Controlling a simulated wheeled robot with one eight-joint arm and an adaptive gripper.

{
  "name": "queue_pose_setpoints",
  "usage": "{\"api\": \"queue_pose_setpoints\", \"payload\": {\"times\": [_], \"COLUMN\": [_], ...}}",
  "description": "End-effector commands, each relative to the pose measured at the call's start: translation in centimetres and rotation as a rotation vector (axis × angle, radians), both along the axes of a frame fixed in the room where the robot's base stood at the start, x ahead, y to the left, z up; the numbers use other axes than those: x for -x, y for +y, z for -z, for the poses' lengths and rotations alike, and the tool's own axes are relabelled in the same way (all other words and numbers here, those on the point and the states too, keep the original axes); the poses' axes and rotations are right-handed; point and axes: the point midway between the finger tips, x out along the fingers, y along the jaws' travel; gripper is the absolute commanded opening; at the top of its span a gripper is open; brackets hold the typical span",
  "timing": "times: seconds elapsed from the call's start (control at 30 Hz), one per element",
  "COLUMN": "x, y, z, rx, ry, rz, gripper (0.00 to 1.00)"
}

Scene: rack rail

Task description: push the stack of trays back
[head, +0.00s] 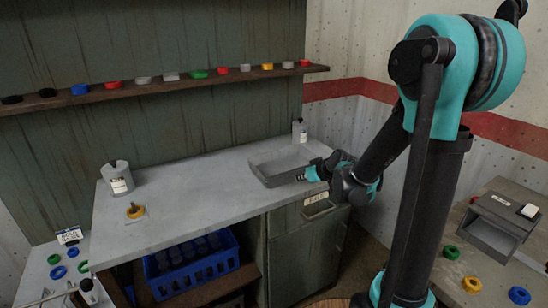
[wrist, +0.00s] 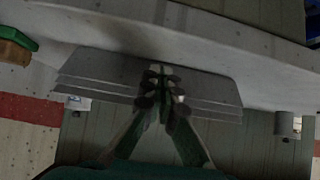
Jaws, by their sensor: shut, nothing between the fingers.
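The stack of grey trays (head: 262,172) lies on the right part of the grey counter, near its front edge. In the wrist view the stack (wrist: 95,75) shows several layered edges and spans the middle, seen upside down. My gripper (head: 301,177) is at the front right side of the stack, low over the counter. In the wrist view its fingertips (wrist: 160,72) are together with nothing between them and overlap the middle of the stack. I cannot tell whether they touch it.
A white bottle (head: 299,132) stands behind the stack by the wall. A blue crate (head: 192,268) sits below. The counter's middle (head: 200,190) is clear.

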Motion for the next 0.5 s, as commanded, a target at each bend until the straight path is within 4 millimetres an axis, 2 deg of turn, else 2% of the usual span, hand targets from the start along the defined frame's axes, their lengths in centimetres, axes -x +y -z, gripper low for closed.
{"api": "queue_pose_setpoints", "payload": {"times": [0.5], "x": [-2.7], "y": [2.0], "z": [0.0], "rx": [0.000], "ry": [0.000], "rz": [-0.001], "gripper": [0.00]}}
